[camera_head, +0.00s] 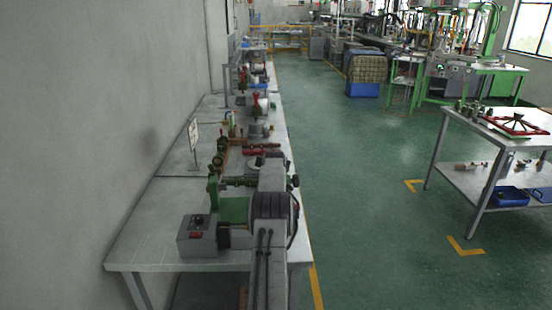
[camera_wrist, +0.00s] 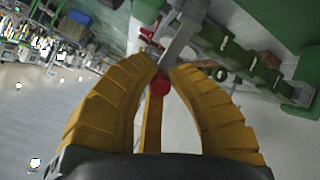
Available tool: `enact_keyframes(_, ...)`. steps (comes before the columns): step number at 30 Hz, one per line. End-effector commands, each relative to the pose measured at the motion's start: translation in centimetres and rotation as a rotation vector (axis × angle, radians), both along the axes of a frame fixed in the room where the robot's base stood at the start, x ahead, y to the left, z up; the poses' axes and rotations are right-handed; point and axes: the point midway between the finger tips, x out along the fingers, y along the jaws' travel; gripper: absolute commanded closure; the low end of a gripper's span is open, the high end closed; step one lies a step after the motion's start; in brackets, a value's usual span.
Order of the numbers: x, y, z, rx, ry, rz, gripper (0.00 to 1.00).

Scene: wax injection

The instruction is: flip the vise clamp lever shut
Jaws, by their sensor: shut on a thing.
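In the wrist view, the yellow fingers of my gripper (camera_wrist: 164,68) are closed in around a red ball knob (camera_wrist: 160,83). The knob appears to be the end of the vise clamp lever; a grey metal bar (camera_wrist: 182,35) runs up and right from just beyond it. The fingers hide part of the join. A green machine body (camera_wrist: 250,65) lies beyond on the right. In the head view, the green and grey machine (camera_head: 234,209) stands on the near workbench. My arm covers its right part, and I cannot make out the lever or my fingertips there.
A grey control box (camera_head: 197,237) with a red button is at the front of the long workbench (camera_head: 150,245). A small sign (camera_head: 194,139) stands near the wall. More devices line the bench farther back. The green floor (camera_head: 360,200) on the right is open up to another table (camera_head: 490,125).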

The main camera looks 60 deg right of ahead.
Motion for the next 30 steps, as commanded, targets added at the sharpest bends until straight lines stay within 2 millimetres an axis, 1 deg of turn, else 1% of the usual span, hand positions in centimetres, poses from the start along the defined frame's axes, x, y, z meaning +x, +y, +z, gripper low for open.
enact_keyframes(1,0.2,0.02,0.89,0.004,0.003,0.003,1.0)
enact_keyframes(12,0.06,0.16,0.45,0.056,0.034,0.004,1.0)
enact_keyframes(27,0.01,0.16,0.3,0.061,0.038,0.004,1.0)
enact_keyframes(28,0.01,0.16,0.3,0.061,0.038,0.004,0.82)
enact_keyframes(30,0.0,0.17,0.28,0.062,0.038,0.004,0.76)
